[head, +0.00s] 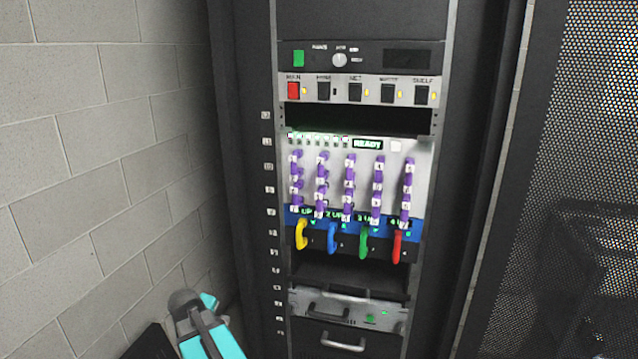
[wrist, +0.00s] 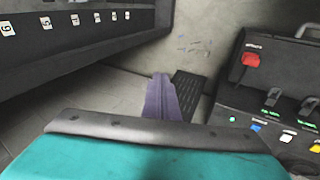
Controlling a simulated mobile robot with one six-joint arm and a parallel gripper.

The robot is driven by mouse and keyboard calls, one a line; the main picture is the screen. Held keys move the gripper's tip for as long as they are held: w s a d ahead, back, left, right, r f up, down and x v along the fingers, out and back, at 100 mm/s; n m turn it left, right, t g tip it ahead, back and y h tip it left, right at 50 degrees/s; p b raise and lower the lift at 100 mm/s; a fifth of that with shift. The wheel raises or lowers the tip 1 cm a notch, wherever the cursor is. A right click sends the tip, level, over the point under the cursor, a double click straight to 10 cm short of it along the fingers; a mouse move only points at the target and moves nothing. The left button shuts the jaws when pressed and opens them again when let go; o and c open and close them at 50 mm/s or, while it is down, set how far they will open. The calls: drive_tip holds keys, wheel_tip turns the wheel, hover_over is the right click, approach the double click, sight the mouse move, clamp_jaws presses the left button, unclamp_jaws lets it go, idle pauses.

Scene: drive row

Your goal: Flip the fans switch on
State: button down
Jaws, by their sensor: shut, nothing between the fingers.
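In the head view, a row of switches sits on a pale panel (head: 375,102) near the top of the rack. The fans switch (head: 323,91) is the black rocker second from the left; its label is blurred but looks like FANS. The fingers are not visible in the head view; only my teal arm shows at bottom left.
The red main switch (head: 293,91) is left of the fans switch; black net switch (head: 355,92) is right. Below are purple plugs and coloured handles (head: 333,238). A block wall (head: 100,140) stands left, a perforated door (head: 580,130) right. A console (wrist: 275,85) is right in the wrist view.

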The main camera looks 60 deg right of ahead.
drive_tip(key=s+d+r+t+h+p, duration=0.15)
drive_tip(key=d+r, duration=0.45)
drive_tip(key=r, duration=0.6)
drive_tip(key=d+r+h, duration=0.2)
drive_tip(key=d+r, duration=0.5)
drive_tip(key=r, duration=0.4)
drive_tip(key=s+d+r+t+h+p, duration=0.15)
drive_tip(key=d+r, duration=0.45)
drive_tip(key=r, duration=0.6)
drive_tip(key=s+d+r+h, duration=0.2)
drive_tip(key=s+r, duration=0.3)
drive_tip(key=r, duration=0.5)
drive_tip(key=s+d+r+h+p, duration=0.1)
drive_tip(key=s+r, duration=0.4)
drive_tip(key=r, duration=0.5)
drive_tip(key=s+d+r+g+h+p, duration=0.1)
drive_tip(key=s+d+r+h, duration=0.2)
drive_tip(key=r, duration=0.8)
drive_tip(key=shift+s+d+n, duration=0.3)
drive_tip(key=shift+s+d, duration=0.2)
drive_tip(key=shift+s, duration=0.5)
drive_tip(key=shift+d+r, duration=0.1)
drive_tip(key=shift+d, duration=0.05)
drive_tip(key=p, duration=0.4)
approach(322, 97)
drive_tip(key=x, duration=0.5)
drive_tip(key=shift+d+r, duration=0.1)
drive_tip(key=shift+w+d+p, duration=0.1)
drive_tip(key=shift+d+p, duration=0.2)
drive_tip(key=shift+d, duration=0.3)
